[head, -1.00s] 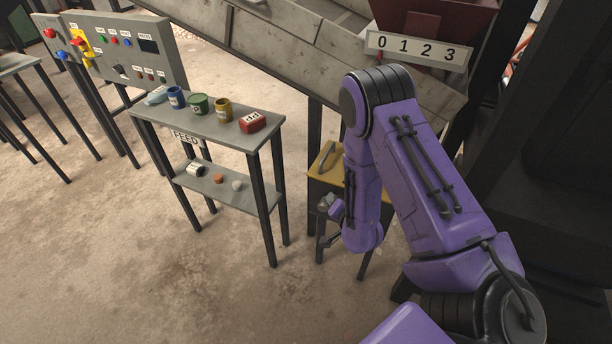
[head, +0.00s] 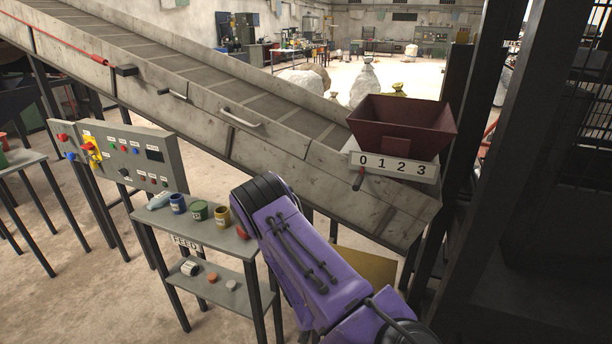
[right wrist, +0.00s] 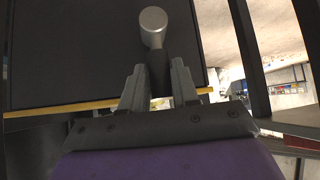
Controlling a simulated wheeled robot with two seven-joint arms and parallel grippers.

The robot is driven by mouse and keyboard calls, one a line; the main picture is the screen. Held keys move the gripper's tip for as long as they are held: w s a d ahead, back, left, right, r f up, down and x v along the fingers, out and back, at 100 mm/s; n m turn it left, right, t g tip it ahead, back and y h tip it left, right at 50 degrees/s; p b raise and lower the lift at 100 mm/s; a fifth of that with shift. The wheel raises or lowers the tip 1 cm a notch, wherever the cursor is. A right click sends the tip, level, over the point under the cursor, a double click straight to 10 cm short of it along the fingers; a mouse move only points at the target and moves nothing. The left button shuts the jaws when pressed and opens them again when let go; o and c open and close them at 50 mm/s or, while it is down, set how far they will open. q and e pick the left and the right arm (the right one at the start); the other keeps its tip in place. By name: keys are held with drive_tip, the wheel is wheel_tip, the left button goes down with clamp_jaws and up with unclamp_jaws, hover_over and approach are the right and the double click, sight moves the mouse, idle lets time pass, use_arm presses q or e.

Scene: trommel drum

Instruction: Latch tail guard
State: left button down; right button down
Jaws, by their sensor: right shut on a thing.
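My right gripper (right wrist: 158,95) is shut on a dark handle with a rounded grey head (right wrist: 153,22), seen in the right wrist view; I cannot tell what the thing is. In the head view my purple right arm hides this gripper. The conveyor's lower end has a grey side panel (head: 330,165) running under the dark red hopper (head: 402,125). A small red and dark lever (head: 359,179) hangs by the number plate (head: 398,165). I cannot tell which part is the tail guard or how its latch stands. My left gripper is out of view.
The feed table (head: 148,214) with several small pots stands left of my arm. A control panel (head: 122,150) is behind it. A yellow-topped stand (head: 368,266) is partly hidden by my arm. Dark posts (head: 462,150) stand at right. In the right wrist view a dark panel (right wrist: 70,50) fills the left.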

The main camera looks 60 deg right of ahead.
idle(0.5)
drive_tip(key=c, duration=0.9)
unclamp_jaws()
drive_tip(key=shift+w, duration=0.1)
drive_tip(key=v, duration=1)
drive_tip(key=shift+a+r, duration=0.1)
drive_tip(key=shift+r, duration=0.05)
drive_tip(key=a+f+n+t+y, duration=0.25)
drive_tip(key=a+f+n, duration=0.35)
drive_tip(key=a, duration=0.5)
drive_tip(key=s+a+f+y, duration=0.1)
drive_tip(key=s+a, duration=0.1)
drive_tip(key=s+a+f+n+g+y, duration=0.1)
drive_tip(key=s+a+f, duration=0.1)
drive_tip(key=a, duration=0.1)
drive_tip(key=s+a+f+n+g+y, duration=0.1)
drive_tip(key=s+a+f, duration=0.1)
drive_tip(key=shift+s+a, duration=0.2)
drive_tip(key=shift+s, duration=0.1)
